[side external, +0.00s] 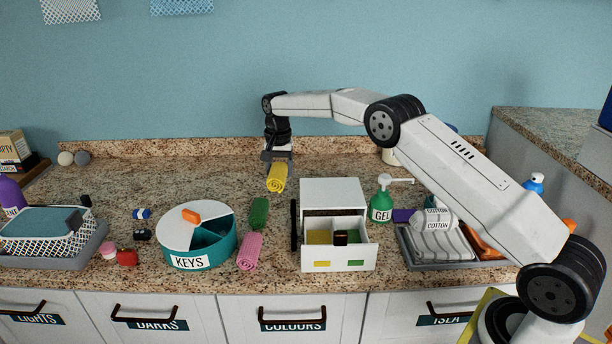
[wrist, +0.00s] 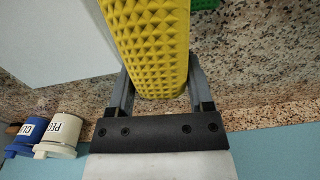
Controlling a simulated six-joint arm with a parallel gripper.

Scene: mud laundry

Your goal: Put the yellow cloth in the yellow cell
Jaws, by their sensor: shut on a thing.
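The rolled yellow cloth (side external: 277,178) is between the fingers of my gripper (side external: 276,158), over the back of the counter left of the white drawer unit. In the wrist view the yellow cloth (wrist: 150,45) has a bumpy texture and sits between both fingers of my gripper (wrist: 155,90). The white drawer unit (side external: 331,191) has its drawer (side external: 310,261) pulled out. The drawer holds two visible cells, a yellow-marked one (side external: 319,237) on the left and a green-marked one (side external: 356,236) on the right. A dark object (side external: 340,237) stands between them. I cannot tell the cloth's exact height above the counter.
A green roll (side external: 259,211) and a pink roll (side external: 249,251) lie left of the drawer unit, beside the teal KEYS container (side external: 182,247). A green GEL bottle (side external: 381,205) and a grey tray (side external: 413,264) of cloths stand to the right. The back left counter is mostly clear.

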